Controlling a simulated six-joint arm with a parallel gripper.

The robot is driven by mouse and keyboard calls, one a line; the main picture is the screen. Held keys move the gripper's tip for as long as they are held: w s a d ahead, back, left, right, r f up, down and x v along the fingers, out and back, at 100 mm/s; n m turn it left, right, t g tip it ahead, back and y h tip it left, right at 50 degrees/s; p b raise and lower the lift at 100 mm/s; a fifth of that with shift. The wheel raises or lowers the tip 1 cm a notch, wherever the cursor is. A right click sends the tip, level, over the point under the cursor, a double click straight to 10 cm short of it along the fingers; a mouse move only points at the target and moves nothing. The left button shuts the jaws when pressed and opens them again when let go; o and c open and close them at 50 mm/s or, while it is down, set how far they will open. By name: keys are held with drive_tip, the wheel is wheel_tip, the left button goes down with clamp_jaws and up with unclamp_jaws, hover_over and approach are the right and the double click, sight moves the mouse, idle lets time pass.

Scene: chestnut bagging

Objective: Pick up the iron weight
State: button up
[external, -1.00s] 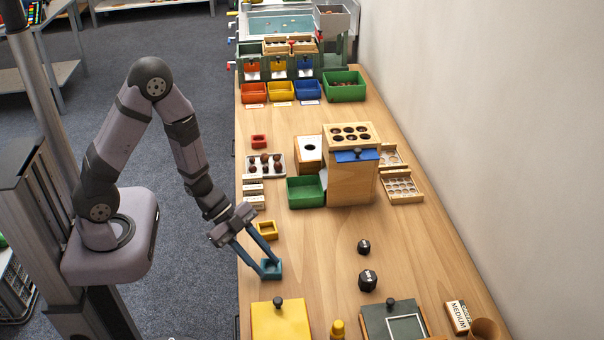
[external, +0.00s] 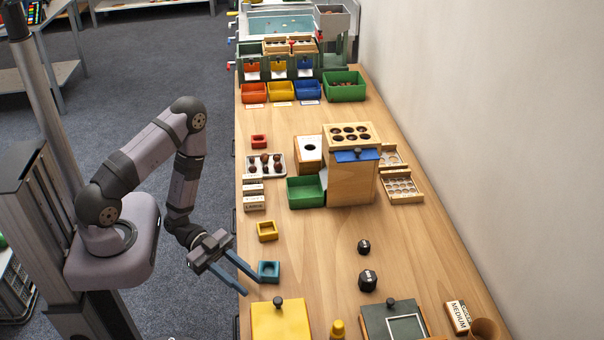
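Two black, knobbed weights stand on the right of the table in the external view. The larger iron weight (external: 368,281) is nearer the camera, and the smaller iron weight (external: 364,246) is just behind it. I cannot tell which one the task names. My gripper (external: 252,284) is open, its two blue fingers spread and empty at the table's left edge. It is well to the left of both weights. A small blue square box (external: 269,271) sits just right of the fingertips, apart from or barely beside them.
A wooden sorter (external: 351,185) and green bin (external: 306,191) stand farther back. The table's middle is clear.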

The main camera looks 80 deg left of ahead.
sight(267, 298)
drive_tip(key=shift+x, duration=1.05)
drive_tip(key=shift+f, duration=0.1)
drive_tip(key=shift+f+p+x, duration=0.15)
drive_tip(key=shift+p+x, duration=0.2)
drive_tip(key=shift+x, duration=0.9)
drive_tip(key=shift+f+p+x, duration=0.2)
drive_tip(key=shift+p+x, duration=0.15)
drive_tip(key=shift+x, duration=0.95)
drive_tip(key=shift+a, duration=0.2)
drive_tip(key=shift+c, duration=0.7)
clamp_jaws()
